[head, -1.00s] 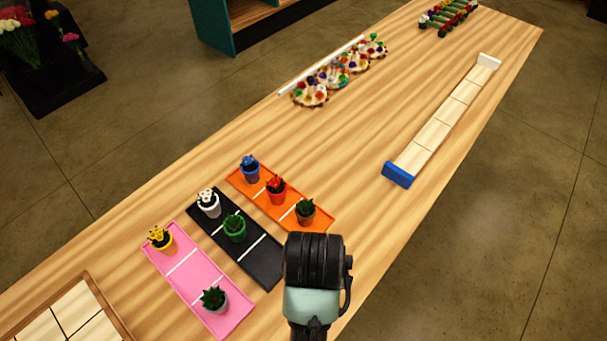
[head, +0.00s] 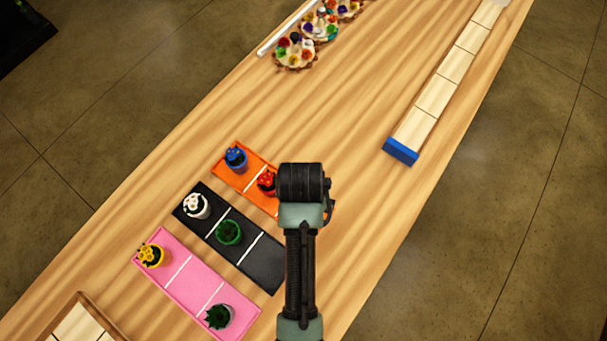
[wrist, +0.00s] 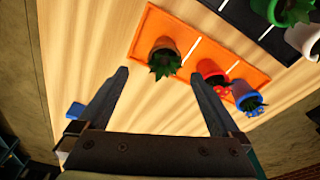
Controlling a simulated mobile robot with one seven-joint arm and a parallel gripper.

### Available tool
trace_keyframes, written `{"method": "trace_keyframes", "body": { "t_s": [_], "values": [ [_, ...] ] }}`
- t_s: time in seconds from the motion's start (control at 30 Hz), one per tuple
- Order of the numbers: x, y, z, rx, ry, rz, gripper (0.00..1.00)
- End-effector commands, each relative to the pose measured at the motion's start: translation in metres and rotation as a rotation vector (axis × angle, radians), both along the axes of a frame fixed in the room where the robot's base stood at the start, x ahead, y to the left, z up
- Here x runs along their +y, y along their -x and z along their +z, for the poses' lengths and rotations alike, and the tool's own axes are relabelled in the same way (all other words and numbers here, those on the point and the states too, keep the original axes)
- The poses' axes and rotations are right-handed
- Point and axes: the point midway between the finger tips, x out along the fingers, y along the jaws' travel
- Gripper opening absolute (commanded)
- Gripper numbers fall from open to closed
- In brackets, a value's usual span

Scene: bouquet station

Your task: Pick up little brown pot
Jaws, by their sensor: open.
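The little brown pot (wrist: 165,48) holds a dark green plant and stands at one end of the orange tray (wrist: 140,45) in the wrist view. In the head view my arm hides it. My gripper (wrist: 158,85) is open, its two fingers spread to either side of the pot in the picture. The pot appears beyond the fingertips, and I see no contact. Nothing is between the fingers.
On the orange tray stand a red pot (head: 267,183) and a blue pot (head: 237,160). The black tray (head: 258,262) holds white and green pots. The pink tray (head: 190,285) holds yellow and grey pots. Bare wood lies right of my arm.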

Motion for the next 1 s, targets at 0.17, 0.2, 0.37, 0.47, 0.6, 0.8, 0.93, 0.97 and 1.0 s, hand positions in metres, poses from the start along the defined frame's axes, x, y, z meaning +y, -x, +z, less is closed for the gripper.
{"method": "trace_keyframes", "body": {
  "t_s": [0.17,0.2,0.37,0.47,0.6,0.8,0.93,0.97,1.0],
  "values": [
    [0.001,-0.002,-0.008,0.0,0.0,0.0,1.0],
    [0.001,-0.002,-0.012,0.001,0.0,0.0,1.0],
    [0.005,-0.007,-0.031,0.001,0.0,0.0,1.0],
    [0.005,-0.008,-0.044,0.001,0.0,-0.001,1.0],
    [0.005,-0.01,-0.053,-0.001,-0.001,0.0,1.0],
    [0.005,-0.01,-0.055,-0.003,0.0,0.0,1.0],
    [0.005,-0.01,-0.055,-0.002,0.0,0.0,0.87],
    [0.005,-0.01,-0.055,-0.002,0.0,0.0,0.82],
    [0.005,-0.01,-0.055,-0.002,0.0,0.0,0.75]
  ]
}}
